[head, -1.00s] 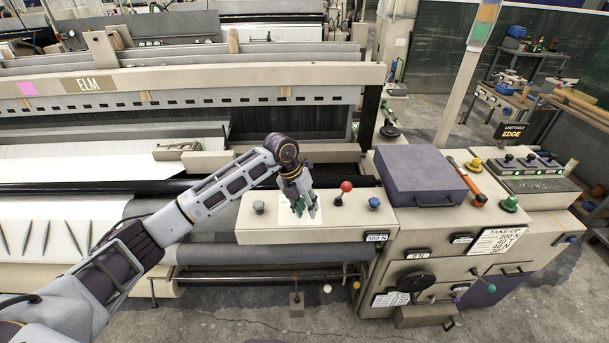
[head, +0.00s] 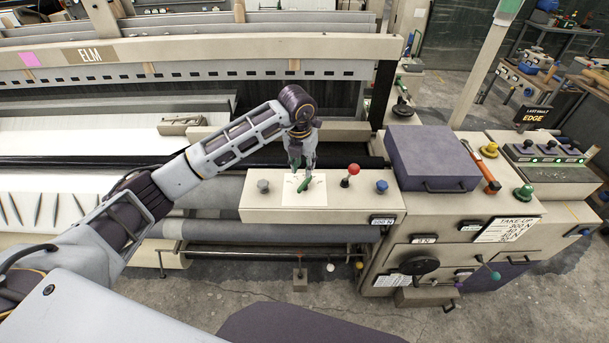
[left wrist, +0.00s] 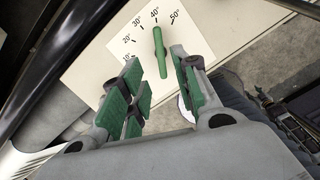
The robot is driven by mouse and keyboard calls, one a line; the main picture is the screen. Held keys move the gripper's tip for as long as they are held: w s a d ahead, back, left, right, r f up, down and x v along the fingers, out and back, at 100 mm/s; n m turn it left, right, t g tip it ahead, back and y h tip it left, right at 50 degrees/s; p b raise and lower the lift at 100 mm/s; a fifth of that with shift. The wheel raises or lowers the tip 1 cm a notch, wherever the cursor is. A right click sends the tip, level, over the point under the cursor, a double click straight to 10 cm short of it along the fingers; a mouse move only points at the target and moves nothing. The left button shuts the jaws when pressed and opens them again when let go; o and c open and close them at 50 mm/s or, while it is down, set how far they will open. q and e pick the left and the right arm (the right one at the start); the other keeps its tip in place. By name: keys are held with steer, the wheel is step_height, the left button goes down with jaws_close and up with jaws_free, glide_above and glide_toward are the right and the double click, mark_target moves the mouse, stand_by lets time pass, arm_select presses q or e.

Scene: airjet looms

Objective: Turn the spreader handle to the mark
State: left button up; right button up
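The spreader handle is a green bar (left wrist: 160,52) on a white dial plate (left wrist: 118,45) with degree marks from 10 to 50. Its far end points close to the 40 mark in the left wrist view. In the head view the handle (head: 305,184) and plate (head: 290,195) lie on top of the beige console. My left gripper (head: 302,166) hangs just above the handle, pointing down. In the left wrist view its green-padded fingers (left wrist: 156,66) are apart, with the handle showing between their tips. I see no clear contact. My right gripper is not in view.
On the console (head: 340,205), a grey knob (head: 263,186) stands left of the plate; a red ball lever (head: 353,170) and a blue knob (head: 382,186) stand to its right. A purple box (head: 430,158) sits farther right. The loom's cloth lies behind and left.

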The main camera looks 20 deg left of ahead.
mark_target(305, 182)
arm_select(q)
steer(key=shift+f+b, duration=0.4)
steer(key=shift+f, duration=0.45)
steer(key=shift+w+f+b, duration=0.2)
steer(key=shift+f+b, duration=0.3)
steer(key=shift+f, duration=0.5)
steer(key=shift+w+f+b, duration=0.15)
steer(key=shift+f+b, duration=0.35)
steer(key=shift+f, duration=0.45)
steer(key=shift+w+f+b, duration=0.2)
steer(key=shift+f+b, duration=0.3)
steer(key=shift+f, duration=0.5)
steer(key=shift+r, duration=0.15)
steer(key=shift+d, duration=0.1)
steer(key=shift+c, duration=0.5)
jaws_close()
